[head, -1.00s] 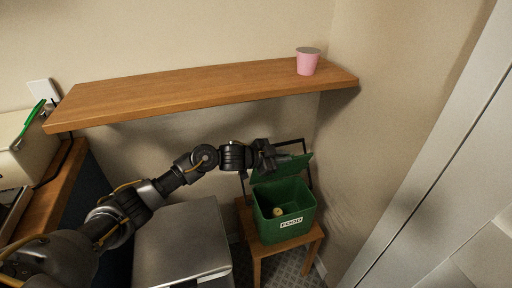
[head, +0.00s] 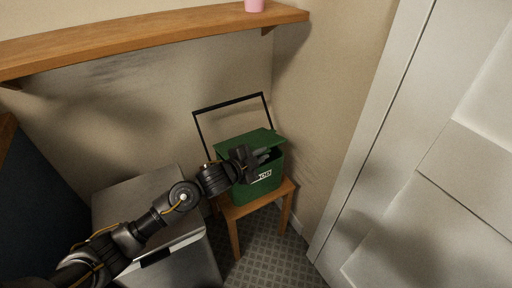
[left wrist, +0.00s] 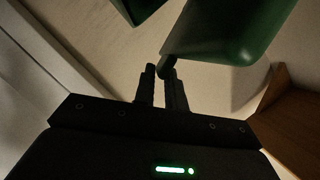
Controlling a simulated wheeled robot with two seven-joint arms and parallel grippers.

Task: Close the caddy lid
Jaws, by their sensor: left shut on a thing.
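The green caddy (head: 260,187) with its white label stands on a small wooden stool. Its green lid (head: 243,142) is swung down over most of the top, a little tilted, with a dark gap at the front right. My left gripper (head: 264,156) is at the lid's front edge, shut on the lid, and hides part of the rim and label. In the left wrist view my fingertips (left wrist: 164,84) close on a dark edge beside green caddy parts (left wrist: 232,28). The black carry handle (head: 232,104) stands up behind the lid. My right gripper is not in view.
The wooden stool (head: 236,214) stands close to the corner wall. A grey metal box (head: 140,205) is left of it, under my left arm. A wooden shelf (head: 140,38) with a pink cup (head: 254,5) runs above. A pale door (head: 420,200) is at right.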

